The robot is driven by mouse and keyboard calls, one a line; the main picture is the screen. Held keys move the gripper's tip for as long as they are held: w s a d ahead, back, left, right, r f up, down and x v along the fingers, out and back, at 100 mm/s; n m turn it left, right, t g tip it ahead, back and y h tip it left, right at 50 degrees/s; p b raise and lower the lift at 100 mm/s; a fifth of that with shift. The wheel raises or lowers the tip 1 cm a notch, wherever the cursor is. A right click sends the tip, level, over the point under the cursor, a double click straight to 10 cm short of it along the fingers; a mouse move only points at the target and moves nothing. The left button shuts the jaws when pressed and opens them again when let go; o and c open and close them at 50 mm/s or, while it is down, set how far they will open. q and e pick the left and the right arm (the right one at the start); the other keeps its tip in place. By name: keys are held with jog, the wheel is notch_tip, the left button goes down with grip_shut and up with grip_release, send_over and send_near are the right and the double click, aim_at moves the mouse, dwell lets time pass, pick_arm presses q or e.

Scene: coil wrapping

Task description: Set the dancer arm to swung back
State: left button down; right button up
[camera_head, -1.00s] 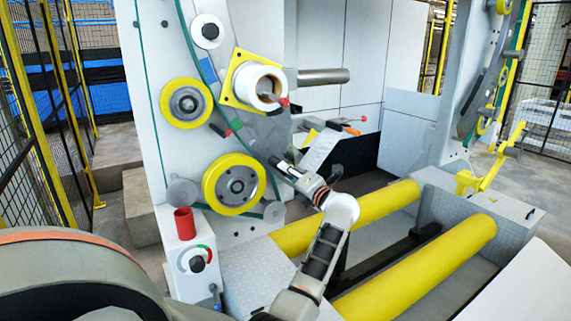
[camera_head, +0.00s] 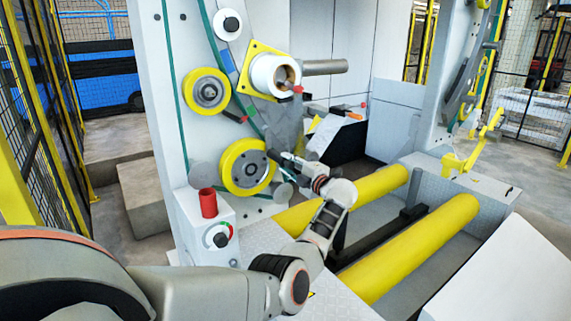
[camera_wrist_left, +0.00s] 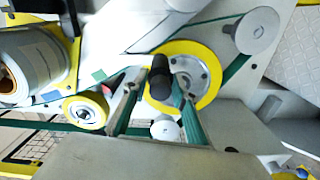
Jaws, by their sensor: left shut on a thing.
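My left gripper (camera_head: 279,161) reaches in front of the tall white machine panel, just right of the lower yellow roller (camera_head: 246,166). In the left wrist view, its two fingers (camera_wrist_left: 157,86) close around a black cylindrical knob (camera_wrist_left: 160,68), seen nearly end-on. The yellow roller (camera_wrist_left: 205,66) lies behind the knob, with green web passing near it. I take the knob to be the dancer arm's handle. The arm itself is mostly hidden behind my gripper, so its angle cannot be told. My right gripper is not in view.
A control box with a red cylinder (camera_head: 208,203) and a dial stands left of my arm. Above are another yellow roller (camera_head: 206,91) and a white spool (camera_head: 270,75) on a yellow plate. Two long yellow bars (camera_head: 420,245) lie right of my arm. Mesh fencing stands at far left.

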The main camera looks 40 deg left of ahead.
pick_arm(q)
jog(key=shift+s+f+m, duration=0.15)
jog(key=shift+s+m, duration=0.1)
jog(key=shift+m, duration=0.05)
dwell(0.4)
jog(key=c, duration=1.8)
grip_release()
jog(key=shift+c, duration=0.2)
